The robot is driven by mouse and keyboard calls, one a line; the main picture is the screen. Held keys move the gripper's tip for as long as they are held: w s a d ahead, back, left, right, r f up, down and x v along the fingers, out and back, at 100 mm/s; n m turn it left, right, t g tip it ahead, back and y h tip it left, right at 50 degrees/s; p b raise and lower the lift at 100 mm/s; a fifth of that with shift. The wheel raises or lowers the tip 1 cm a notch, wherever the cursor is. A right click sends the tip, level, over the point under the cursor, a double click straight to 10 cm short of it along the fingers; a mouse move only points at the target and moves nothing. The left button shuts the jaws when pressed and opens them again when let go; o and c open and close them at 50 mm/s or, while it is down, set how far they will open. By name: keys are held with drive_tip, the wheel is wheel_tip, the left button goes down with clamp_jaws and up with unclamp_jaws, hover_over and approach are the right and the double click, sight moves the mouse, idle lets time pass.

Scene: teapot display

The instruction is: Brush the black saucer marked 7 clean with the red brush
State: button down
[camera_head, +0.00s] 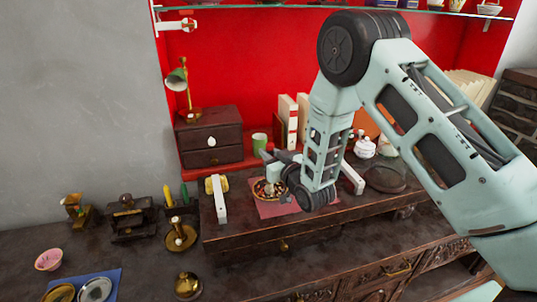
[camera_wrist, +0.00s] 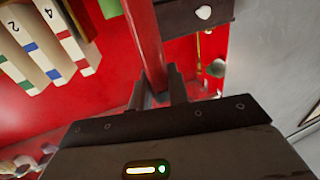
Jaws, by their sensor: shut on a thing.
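My gripper (camera_wrist: 158,86) is shut on a red bar-like thing, which looks like the handle of the red brush (camera_wrist: 145,40). It runs up and away from between the two dark fingers, and no bristles can be made out. In the head view my gripper (camera_head: 268,157) is partly hidden behind my arm, above the middle of the raised desk top. The brush cannot be picked out there. A dark round saucer or plate (camera_head: 385,178) lies on the right of the desk top, apart from my gripper. No 7 is readable on it.
A patterned bowl (camera_head: 262,190) sits on a red mat (camera_head: 268,209) below my gripper. A dark drawer box (camera_head: 211,155) and white books (camera_head: 288,112) stand behind. Brass pieces and a blue mat (camera_head: 113,278) with saucers lie at left. A glass shelf (camera_head: 260,7) runs above.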

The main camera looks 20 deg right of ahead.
drive_tip(key=shift+w+d+b, duration=0.45)
drive_tip(key=shift+w+b, duration=0.15)
drive_tip(key=shift+b, duration=0.05)
drive_tip(key=shift+s+b, duration=0.65)
drive_tip(key=shift+b, duration=0.1)
drive_tip(key=shift+r, duration=0.1)
drive_tip(key=shift+r+p, duration=1.25)
drive_tip(key=shift+r, duration=1.8)
